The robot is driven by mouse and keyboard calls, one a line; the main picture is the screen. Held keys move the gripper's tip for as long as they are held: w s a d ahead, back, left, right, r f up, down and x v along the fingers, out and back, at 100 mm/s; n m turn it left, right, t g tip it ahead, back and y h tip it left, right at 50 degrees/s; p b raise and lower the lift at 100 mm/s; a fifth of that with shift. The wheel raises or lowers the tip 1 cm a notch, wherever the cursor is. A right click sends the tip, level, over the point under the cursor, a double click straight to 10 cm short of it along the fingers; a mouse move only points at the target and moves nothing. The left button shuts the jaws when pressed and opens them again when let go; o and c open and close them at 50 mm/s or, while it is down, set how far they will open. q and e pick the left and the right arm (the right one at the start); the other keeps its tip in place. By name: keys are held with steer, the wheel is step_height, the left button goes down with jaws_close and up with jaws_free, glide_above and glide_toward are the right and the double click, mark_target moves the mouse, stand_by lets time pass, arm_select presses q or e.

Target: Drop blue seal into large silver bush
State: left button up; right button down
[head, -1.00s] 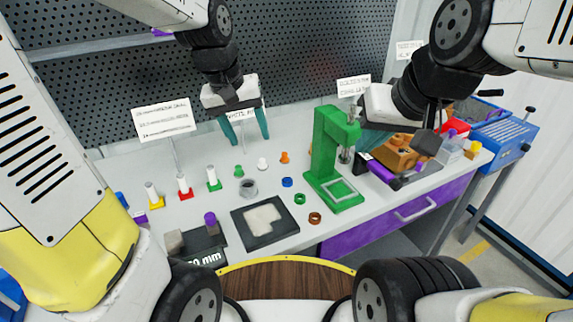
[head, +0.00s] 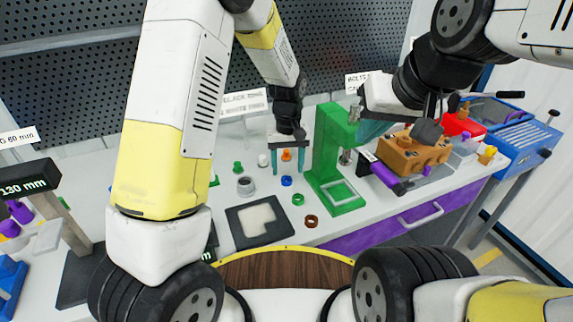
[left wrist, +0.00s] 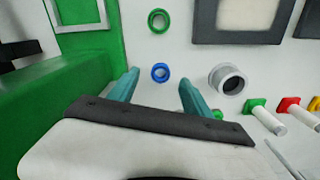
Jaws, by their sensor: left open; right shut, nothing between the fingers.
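The large silver bush (head: 246,185) stands on the table to the left of the seal. The left wrist view shows its open bore (left wrist: 227,79). My left gripper (head: 288,172) is open and empty, pointing down above the table near the seal. My right gripper (head: 371,132) is shut and empty beside the press; its fingertips are partly hidden.
The green press (head: 328,150) stands close on the right of my left gripper. A green ring (head: 298,199) and a brown ring (head: 311,221) lie in front. A black-framed plate (head: 240,229) lies front left. An orange pump block (head: 412,150) sits right.

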mark_target(287, 180)
arm_select(q)
step_height(287, 180, down, 4)
steer(key=shift+w+a+f, duration=0.1)
steer(key=shift+f, duration=0.1)
jaws_close()
